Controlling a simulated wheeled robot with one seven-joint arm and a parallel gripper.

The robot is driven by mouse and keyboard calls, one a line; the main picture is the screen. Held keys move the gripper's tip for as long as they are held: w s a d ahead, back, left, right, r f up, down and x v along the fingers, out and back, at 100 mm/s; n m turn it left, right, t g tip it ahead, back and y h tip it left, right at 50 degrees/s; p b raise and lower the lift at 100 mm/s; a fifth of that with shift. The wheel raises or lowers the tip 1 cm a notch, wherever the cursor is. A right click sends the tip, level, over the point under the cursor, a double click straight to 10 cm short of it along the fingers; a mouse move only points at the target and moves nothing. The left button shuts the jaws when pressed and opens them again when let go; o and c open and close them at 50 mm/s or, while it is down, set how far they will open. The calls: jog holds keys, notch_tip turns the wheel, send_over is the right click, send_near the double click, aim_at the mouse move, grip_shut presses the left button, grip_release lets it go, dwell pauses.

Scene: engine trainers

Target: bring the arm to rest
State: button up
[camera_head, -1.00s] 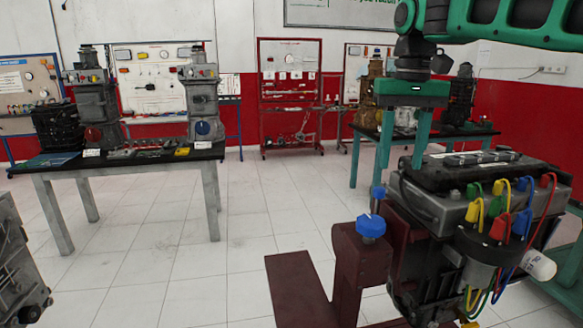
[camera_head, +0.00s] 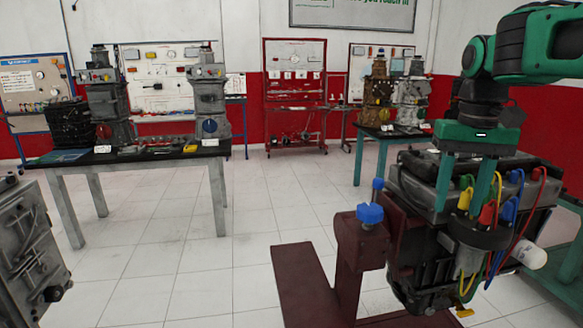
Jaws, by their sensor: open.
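My gripper (camera_head: 461,198) is at the right in the head view, under my green and black arm. Its two green fingers point down with a gap between them. They overlap the top of an engine trainer (camera_head: 433,252) with coloured plugs and wires. Whether the fingertips touch the engine I cannot tell. I see nothing held between them. The arm is bent and comes in from the upper right.
The engine sits on a dark red stand (camera_head: 300,285) with blue knobs (camera_head: 370,213). A grey engine part (camera_head: 45,250) is close at the lower left. A table (camera_head: 130,167) with engines stands behind. White tiled floor (camera_head: 190,260) is clear between them.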

jog(key=s+d+f+m, duration=0.1)
jog(key=s+d+f, duration=0.3)
jog(key=s+f, duration=0.5)
jog(key=s+d+f+m, duration=0.2)
jog(key=s+d+f, duration=0.3)
jog(key=s+f, duration=0.4)
jog(key=s, duration=0.4)
jog(key=shift+f+m, duration=0.15)
jog(key=shift+m, duration=0.15)
jog(key=shift+w+f, duration=0.2)
jog(key=shift+w, duration=0.5)
jog(key=c, duration=0.3)
jog(key=shift+s, duration=0.1)
